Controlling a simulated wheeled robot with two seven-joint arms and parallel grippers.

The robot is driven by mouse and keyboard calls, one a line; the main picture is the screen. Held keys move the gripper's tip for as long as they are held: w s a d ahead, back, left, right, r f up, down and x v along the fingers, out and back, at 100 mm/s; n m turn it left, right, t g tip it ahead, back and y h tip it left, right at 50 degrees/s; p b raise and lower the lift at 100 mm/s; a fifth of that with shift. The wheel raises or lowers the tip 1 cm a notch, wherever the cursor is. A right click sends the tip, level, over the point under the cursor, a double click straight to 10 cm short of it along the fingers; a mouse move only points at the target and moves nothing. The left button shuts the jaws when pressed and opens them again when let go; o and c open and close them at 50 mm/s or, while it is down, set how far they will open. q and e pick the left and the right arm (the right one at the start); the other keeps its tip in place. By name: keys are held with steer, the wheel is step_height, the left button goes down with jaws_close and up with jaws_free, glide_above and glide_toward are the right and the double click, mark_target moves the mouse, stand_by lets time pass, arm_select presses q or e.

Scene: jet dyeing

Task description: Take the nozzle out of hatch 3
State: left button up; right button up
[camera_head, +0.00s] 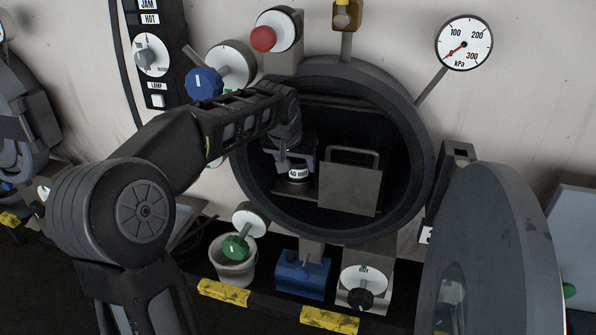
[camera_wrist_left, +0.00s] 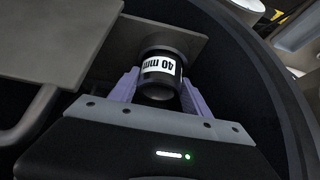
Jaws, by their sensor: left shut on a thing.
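The nozzle (camera_head: 298,176) is a dark cylinder with a white band marked 40 mm, inside the round open hatch (camera_head: 421,150). My left gripper (camera_head: 293,160) reaches into the hatch and is shut on the nozzle. In the left wrist view the nozzle (camera_wrist_left: 160,72) sits between the two purple fingers of the left gripper (camera_wrist_left: 160,92). The nozzle's far end is close to a grey plate; I cannot tell whether they touch. The hatch door (camera_head: 490,250) stands open at the right, with part of a "3" label beside it. My right gripper is not in view.
A grey metal plate with a handle (camera_head: 350,188) stands inside the hatch, right of the nozzle. A red knob (camera_head: 263,39), a blue knob (camera_head: 204,83) and a pressure gauge (camera_head: 464,43) surround the opening.

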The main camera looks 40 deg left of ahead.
arm_select(q)
steer(key=shift+r, duration=0.15)
jaws_close()
steer(key=shift+r, duration=1.2)
steer(key=t+b, duration=0.1)
steer(key=b, duration=0.1)
steer(key=s+t+b, duration=0.1)
steer(key=b, duration=0.1)
steer(key=s+f+t+y+b, duration=0.1)
steer(key=b, duration=0.1)
steer(key=shift+d, duration=0.3)
step_height(320, 180, up, 7)
steer(key=s, duration=0.2)
steer(key=s+d+g+b, duration=0.1)
steer(key=s+d, duration=0.2)
steer(key=s, duration=0.6)
steer(key=s+d+r+g+h, duration=0.1)
steer(key=s+d, duration=0.3)
steer(key=s, duration=0.6)
steer(key=shift+s+d+r+g+b, duration=0.25)
steer(key=shift+d+r+g+b, duration=0.1)
steer(key=shift+g, duration=0.15)
steer(key=shift+w+f, duration=0.1)
